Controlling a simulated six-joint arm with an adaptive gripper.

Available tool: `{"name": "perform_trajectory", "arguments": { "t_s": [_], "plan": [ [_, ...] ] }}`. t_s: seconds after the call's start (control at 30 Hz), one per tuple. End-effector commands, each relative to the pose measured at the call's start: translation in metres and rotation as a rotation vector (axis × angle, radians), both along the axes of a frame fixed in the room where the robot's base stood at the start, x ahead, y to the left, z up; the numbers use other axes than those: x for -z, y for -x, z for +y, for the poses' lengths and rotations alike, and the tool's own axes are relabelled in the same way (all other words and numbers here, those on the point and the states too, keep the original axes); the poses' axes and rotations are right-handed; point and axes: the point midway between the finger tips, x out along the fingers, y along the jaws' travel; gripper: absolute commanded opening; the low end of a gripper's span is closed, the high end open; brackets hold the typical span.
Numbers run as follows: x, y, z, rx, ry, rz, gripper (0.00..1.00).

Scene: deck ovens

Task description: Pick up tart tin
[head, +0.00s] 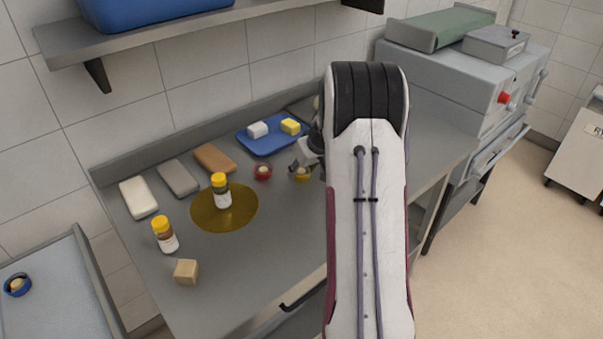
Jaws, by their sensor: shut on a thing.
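A small yellow tart tin (301,174) with pale filling shows just below my gripper (300,166), partly hidden by it. My gripper is shut on this tin, close above the steel table; I cannot tell whether the tin still touches the table. My arm hides much of the gripper from the right. A red tart tin (262,173), also with pale filling, sits on the table just left of the gripper. A blue tart tin (17,287) lies far off at the lower left on a separate steel surface.
A blue tray (258,144) with a white and a yellow block lies behind. A round gold board (205,213) bears a yellow-capped jar (221,190). Another jar (165,235), a tan cube (186,271) and several flat blocks (178,179) stand left. The table's front middle is clear.

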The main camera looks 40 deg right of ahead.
Motion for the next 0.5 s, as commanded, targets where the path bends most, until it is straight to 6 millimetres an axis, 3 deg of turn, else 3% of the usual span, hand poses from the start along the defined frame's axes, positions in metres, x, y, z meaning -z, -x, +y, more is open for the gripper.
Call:
{"name": "perform_trajectory", "arguments": {
  "t_s": [0.27, 0.5],
  "plan": [
    [-0.01, -0.001, 0.0, 0.0, 0.001, -0.003, 0.17],
    [-0.038, -0.001, 0.0, -0.001, 0.003, -0.004, 0.17]
  ]
}}
